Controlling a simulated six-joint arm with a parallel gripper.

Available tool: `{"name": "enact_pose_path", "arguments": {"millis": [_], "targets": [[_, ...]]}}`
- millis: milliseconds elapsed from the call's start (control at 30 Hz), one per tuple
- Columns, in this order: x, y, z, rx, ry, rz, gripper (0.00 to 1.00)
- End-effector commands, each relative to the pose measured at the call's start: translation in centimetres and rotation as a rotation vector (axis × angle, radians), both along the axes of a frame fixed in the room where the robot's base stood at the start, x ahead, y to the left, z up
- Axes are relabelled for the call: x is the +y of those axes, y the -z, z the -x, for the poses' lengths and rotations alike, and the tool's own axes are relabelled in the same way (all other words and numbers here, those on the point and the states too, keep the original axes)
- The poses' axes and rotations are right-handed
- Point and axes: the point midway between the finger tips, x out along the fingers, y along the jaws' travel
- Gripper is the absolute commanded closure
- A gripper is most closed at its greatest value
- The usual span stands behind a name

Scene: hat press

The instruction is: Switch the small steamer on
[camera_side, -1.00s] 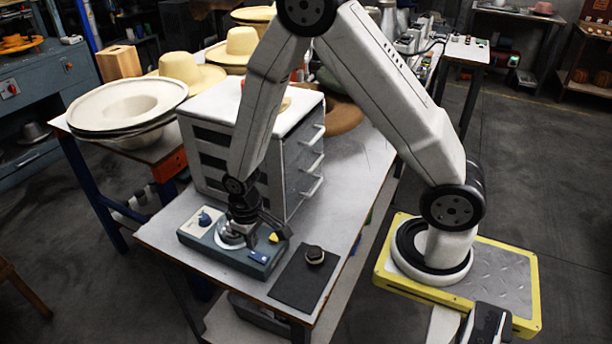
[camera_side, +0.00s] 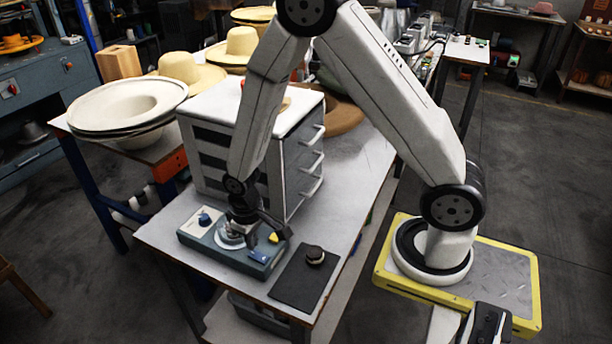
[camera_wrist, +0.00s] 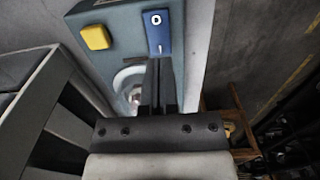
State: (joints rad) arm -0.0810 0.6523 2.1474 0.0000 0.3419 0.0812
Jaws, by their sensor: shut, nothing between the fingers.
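The small steamer is a teal box (camera_side: 208,246) near the front of the table, with a blue knob (camera_side: 205,219), a yellow button (camera_side: 273,238) and a blue rocker switch (camera_side: 258,257) on top. In the wrist view the rocker (camera_wrist: 157,22) shows a white O at its far end and a line mark toward my gripper (camera_wrist: 160,66). The yellow button (camera_wrist: 96,37) is left of it. My gripper is shut and empty, fingertips at the rocker's line-marked end. I cannot tell whether they touch it or which way the rocker is tipped. Behind the fingers is a pale round plate (camera_wrist: 124,82).
A white drawer cabinet (camera_side: 292,150) stands close behind the steamer. A dark mat (camera_side: 295,288) with a round dark knob-like piece (camera_side: 314,254) lies to its right. Straw hats (camera_side: 180,68) and stacked pale brims (camera_side: 105,105) are at the back left. The table's front edge is close.

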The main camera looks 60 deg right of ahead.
Motion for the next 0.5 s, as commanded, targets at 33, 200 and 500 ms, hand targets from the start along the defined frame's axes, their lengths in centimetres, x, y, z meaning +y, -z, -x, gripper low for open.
{"name": "enact_pose_path", "arguments": {"millis": [33,200,500], "targets": [[0.0,0.01,0.0,0.0,0.0,0.0,1.0],[0.0,0.11,0.0,0.0,0.0,0.0,1.0],[0.0,0.42,-0.01,0.0,0.0,0.0,1.0]]}}
